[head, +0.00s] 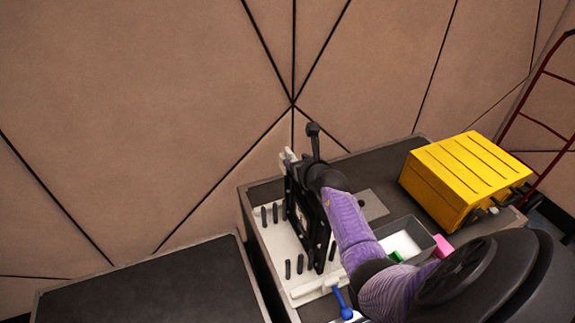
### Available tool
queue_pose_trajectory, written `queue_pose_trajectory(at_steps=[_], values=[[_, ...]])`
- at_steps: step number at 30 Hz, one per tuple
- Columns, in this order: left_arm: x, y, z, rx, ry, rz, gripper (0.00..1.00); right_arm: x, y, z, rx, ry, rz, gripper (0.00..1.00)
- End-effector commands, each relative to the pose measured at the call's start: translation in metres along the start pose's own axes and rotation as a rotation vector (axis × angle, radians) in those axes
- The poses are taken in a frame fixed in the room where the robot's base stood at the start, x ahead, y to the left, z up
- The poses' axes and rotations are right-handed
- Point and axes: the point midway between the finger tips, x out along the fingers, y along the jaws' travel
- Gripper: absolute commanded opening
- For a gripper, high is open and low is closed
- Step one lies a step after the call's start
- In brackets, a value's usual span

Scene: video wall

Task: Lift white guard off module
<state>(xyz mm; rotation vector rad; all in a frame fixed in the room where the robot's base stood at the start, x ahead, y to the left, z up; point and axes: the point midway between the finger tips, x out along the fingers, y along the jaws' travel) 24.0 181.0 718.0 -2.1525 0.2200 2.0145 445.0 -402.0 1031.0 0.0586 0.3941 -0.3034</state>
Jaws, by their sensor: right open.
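A black upright module (304,215) stands on a white base plate with several black pegs, on the dark-topped table. White parts show at its upper left edge (287,158) and within its frame; I cannot tell which of them is the guard. My right arm, purple and black, reaches in from the lower right. My right gripper (314,133) is at the top of the module, above and just right of the white edge, with its jaws open. The arm hides the module's right side, and I cannot tell whether the gripper touches it. My left gripper is not in view.
A yellow ribbed case (460,172) stands at the back right. A grey bin (415,232) with a green piece (396,257) sits right of the arm, near a pink block (443,246). A blue-handled tool (342,302) lies in front. The left dark table (150,285) is bare.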

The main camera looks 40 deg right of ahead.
Motion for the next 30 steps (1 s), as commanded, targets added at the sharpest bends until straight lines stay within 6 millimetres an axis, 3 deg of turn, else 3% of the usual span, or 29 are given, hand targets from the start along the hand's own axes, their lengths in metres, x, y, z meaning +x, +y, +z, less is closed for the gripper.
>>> queue_pose_trajectory(at_steps=[6,9,15,17,24,30], values=[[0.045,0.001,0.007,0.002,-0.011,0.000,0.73,0.045,-0.004,-0.010,0.003,-0.002,0.000,0.59],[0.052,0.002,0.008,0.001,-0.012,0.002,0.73,0.054,-0.004,-0.007,0.002,-0.002,0.001,0.59],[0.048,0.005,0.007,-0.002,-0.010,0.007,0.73,0.054,-0.004,-0.002,0.002,-0.003,0.001,0.59],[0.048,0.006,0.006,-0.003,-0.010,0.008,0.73,0.053,-0.004,-0.002,0.002,-0.003,0.001,0.50],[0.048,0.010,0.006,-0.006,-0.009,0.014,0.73,0.053,-0.004,-0.002,0.002,-0.003,0.001,0.00],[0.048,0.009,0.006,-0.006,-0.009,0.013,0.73,0.053,-0.004,-0.002,0.002,-0.003,0.001,0.00]])
